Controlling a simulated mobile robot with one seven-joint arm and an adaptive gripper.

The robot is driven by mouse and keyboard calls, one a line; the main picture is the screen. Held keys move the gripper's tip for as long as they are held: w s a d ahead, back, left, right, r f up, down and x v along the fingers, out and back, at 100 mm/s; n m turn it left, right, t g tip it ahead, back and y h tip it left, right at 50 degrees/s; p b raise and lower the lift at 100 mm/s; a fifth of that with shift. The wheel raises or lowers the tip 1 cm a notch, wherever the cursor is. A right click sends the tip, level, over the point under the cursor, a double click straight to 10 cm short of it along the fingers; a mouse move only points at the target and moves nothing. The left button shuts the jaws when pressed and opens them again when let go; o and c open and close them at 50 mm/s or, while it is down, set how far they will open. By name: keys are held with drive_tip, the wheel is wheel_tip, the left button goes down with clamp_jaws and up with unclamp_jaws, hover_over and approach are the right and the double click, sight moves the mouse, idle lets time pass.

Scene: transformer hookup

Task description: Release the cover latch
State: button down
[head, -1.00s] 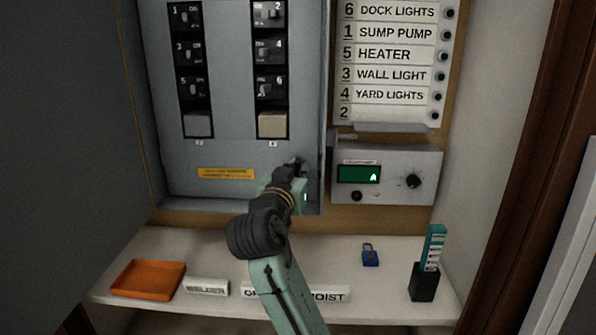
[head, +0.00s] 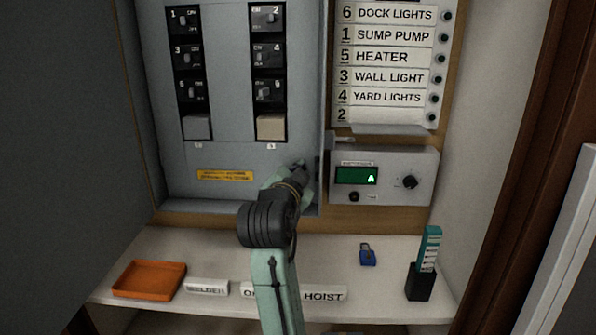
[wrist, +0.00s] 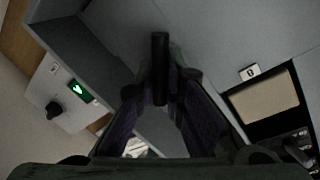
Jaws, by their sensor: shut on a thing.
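The grey panel cover (head: 222,155) carries two columns of breakers and fills the upper left of the head view. My gripper (head: 305,172) is at the cover's lower right edge. In the wrist view my gripper (wrist: 160,95) is shut on a dark upright bar, which I take for the cover latch (wrist: 160,55). The bar stands between the fingertips, in front of the grey cover. In the head view my gripper mostly hides the latch, so I cannot tell its position.
A grey meter box (head: 384,190) with a green display is close to the right of my gripper. The shelf (head: 215,255) below holds an orange tray (head: 150,279), label plates, a blue padlock (head: 367,254) and a black holder (head: 421,282).

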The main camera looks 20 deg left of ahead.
drive_tip(key=m, duration=0.2)
drive_tip(key=m+y, duration=0.1)
drive_tip(key=m, duration=0.1)
drive_tip(key=shift+d+f+m+g, duration=0.1)
drive_tip(key=shift+f+m+g, duration=0.1)
drive_tip(key=shift+m+g, duration=0.15)
drive_tip(key=shift+f+m+g+y, duration=0.2)
drive_tip(key=shift+m+y, duration=0.5)
drive_tip(key=shift+m, duration=1.15)
drive_tip(key=c, duration=1.7)
unclamp_jaws()
drive_tip(key=shift+o, duration=0.2)
drive_tip(key=shift+d, duration=0.1)
drive_tip(key=v, duration=1.2)
